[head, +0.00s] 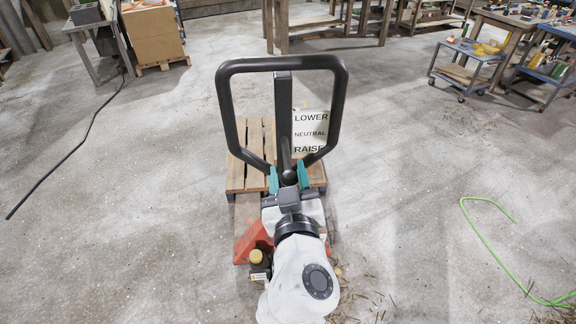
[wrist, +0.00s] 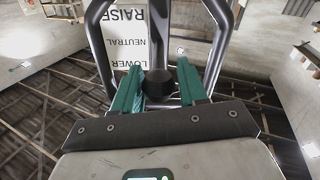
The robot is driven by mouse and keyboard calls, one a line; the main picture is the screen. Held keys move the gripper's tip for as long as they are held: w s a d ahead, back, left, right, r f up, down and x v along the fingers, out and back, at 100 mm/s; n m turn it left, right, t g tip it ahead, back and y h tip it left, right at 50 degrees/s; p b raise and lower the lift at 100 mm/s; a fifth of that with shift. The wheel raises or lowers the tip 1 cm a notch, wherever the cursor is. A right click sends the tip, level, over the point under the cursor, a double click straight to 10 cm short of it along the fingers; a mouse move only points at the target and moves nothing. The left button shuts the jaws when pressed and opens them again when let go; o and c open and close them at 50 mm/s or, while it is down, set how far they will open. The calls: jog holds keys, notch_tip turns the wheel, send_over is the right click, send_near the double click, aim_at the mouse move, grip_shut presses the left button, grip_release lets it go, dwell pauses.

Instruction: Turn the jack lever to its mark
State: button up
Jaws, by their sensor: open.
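The jack's dark lever (head: 286,154) stands inside the black loop handle (head: 338,110) and ends in a round black knob (head: 289,177). The knob also shows in the wrist view (wrist: 158,84). A white sign (head: 311,118) beside the handle's post reads LOWER, NEUTRAL, RAISE from top to bottom; it shows upside down in the wrist view (wrist: 127,40). My gripper (head: 288,172) has teal fingers, open on either side of the knob. In the wrist view the knob lies between the fingers (wrist: 159,78), close to the left one; contact cannot be told.
A wooden pallet (head: 236,175) lies behind the red jack body (head: 246,240). A green hose (head: 487,245) lies on the floor at right, a black cable (head: 70,150) at left. Blue carts (head: 468,50) stand far right. The floor around is mostly clear.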

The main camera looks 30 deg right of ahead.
jog(key=shift+w+d, duration=0.25)
jog(key=shift+w, duration=0.3)
grip_shut()
